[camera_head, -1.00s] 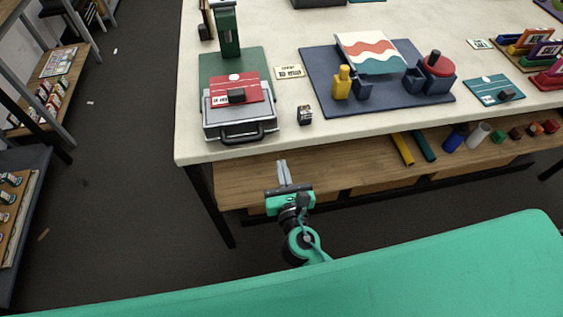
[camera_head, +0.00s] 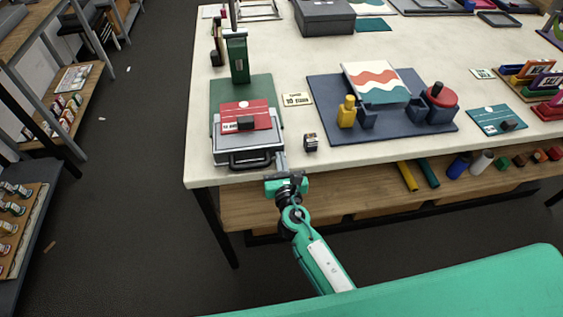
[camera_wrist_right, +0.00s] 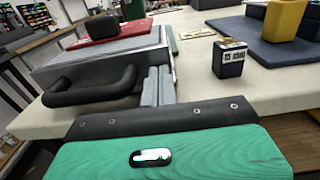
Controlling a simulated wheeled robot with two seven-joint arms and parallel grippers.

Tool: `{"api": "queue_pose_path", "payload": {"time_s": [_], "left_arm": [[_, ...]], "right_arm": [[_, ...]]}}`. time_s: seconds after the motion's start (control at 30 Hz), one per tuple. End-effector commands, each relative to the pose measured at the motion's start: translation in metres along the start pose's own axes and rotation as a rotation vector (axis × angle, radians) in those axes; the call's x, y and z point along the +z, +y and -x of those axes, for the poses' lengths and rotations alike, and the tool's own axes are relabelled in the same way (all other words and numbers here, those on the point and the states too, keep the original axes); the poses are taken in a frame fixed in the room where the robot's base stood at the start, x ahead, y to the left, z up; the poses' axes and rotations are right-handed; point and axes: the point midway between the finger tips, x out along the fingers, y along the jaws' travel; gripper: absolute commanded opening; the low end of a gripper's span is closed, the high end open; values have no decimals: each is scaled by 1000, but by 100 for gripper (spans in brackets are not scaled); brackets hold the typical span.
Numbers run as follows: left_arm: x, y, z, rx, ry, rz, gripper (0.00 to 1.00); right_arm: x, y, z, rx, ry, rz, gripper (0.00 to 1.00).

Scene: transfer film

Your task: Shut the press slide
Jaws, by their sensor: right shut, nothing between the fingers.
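The press (camera_head: 237,65) stands at the left front of the table, with a green upright and green base. Its grey slide (camera_head: 222,151) sticks out toward the table's front edge, with a black bar handle (camera_head: 250,160) on its front. A red card with a black block (camera_head: 245,124) lies on the slide. My right gripper (camera_head: 281,161) is shut and empty, its fingers just right of the handle. In the right wrist view the shut fingers (camera_wrist_right: 158,86) are beside the handle's right end (camera_wrist_right: 92,88); whether they touch the slide I cannot tell. My left gripper is not in view.
A small dark box (camera_head: 310,142) stands right of the gripper. A navy board (camera_head: 395,130) holds a yellow bottle and a striped card. A wooden shelf (camera_head: 330,190) runs under the table's front edge.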

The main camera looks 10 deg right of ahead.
Motion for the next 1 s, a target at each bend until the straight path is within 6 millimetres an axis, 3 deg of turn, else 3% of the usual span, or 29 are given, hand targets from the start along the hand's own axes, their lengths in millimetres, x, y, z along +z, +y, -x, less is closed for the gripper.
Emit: {"api": "queue_pose_path", "payload": {"time_s": [0.17, 0.53, 1.0], "left_arm": [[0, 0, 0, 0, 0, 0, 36], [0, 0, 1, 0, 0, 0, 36], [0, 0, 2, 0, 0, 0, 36]], "right_arm": [[0, 0, -2, 0, 0, 0, 0], [0, 0, -46, 1, 0, 2, 0], [0, -1, -49, 0, 0, 1, 0]]}}
